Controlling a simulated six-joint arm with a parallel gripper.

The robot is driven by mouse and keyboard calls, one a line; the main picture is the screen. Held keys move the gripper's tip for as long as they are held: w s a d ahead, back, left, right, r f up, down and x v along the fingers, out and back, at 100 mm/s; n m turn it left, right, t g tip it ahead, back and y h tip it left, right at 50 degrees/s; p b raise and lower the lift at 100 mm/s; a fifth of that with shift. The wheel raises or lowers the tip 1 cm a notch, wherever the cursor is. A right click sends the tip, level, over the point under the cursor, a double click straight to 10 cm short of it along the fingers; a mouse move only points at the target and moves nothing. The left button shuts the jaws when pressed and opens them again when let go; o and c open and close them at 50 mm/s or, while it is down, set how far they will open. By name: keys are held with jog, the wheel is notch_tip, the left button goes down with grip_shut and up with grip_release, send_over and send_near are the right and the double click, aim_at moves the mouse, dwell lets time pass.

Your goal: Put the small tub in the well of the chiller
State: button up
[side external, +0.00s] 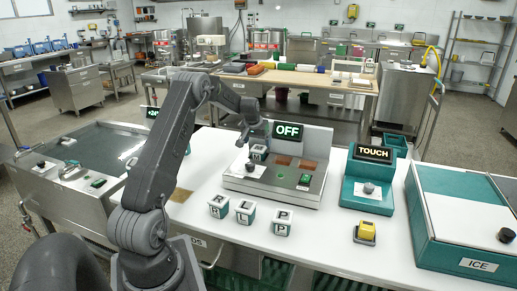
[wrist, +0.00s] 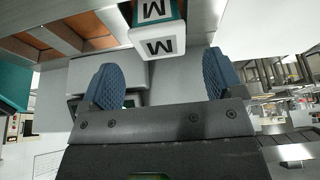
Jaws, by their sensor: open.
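A small white-and-teal block marked M (side external: 259,153) sits on the steel-topped unit with the OFF display (side external: 278,178). It also shows in the wrist view (wrist: 158,38), ahead of the fingers. My gripper (side external: 250,130) is just above and beside it, and its blue pads (wrist: 160,82) stand apart with nothing clamped between them. Similar blocks marked R (side external: 218,206), L (side external: 245,212) and P (side external: 282,222) stand on the white table. I cannot tell for certain which item is the small tub. No part is labelled chiller; a teal chest marked ICE (side external: 478,265) stands at right.
A teal unit with a TOUCH display (side external: 372,180) and a yellow block (side external: 366,231) stand right of the OFF unit. A steel-framed basin-like unit (side external: 85,165) is at left. Bare table (side external: 325,235) lies between the lettered blocks and the yellow block.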

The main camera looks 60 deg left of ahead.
jog(key=v, duration=0.6)
jog(key=s+d+r+m, duration=0.1)
jog(key=d+r, duration=0.3)
jog(key=d, duration=0.5)
jog(key=s+d+r+m+t+h, duration=0.1)
jog(key=d+r+m, duration=0.1)
jog(key=d+r, duration=0.45)
jog(key=d+r+m, duration=0.1)
jog(key=d+r, duration=0.2)
jog(key=d, duration=0.8)
jog(key=s+d+f+m+t+h, duration=0.1)
jog(key=s+d+m, duration=0.4)
jog(key=s+d, duration=1.4)
jog(key=shift+s+f+h, duration=0.45)
jog(key=shift+f+h, duration=0.05)
jog(key=shift+h, duration=0.1)
jog(key=shift+d, duration=0.1)
jog(key=shift+c, duration=0.2)
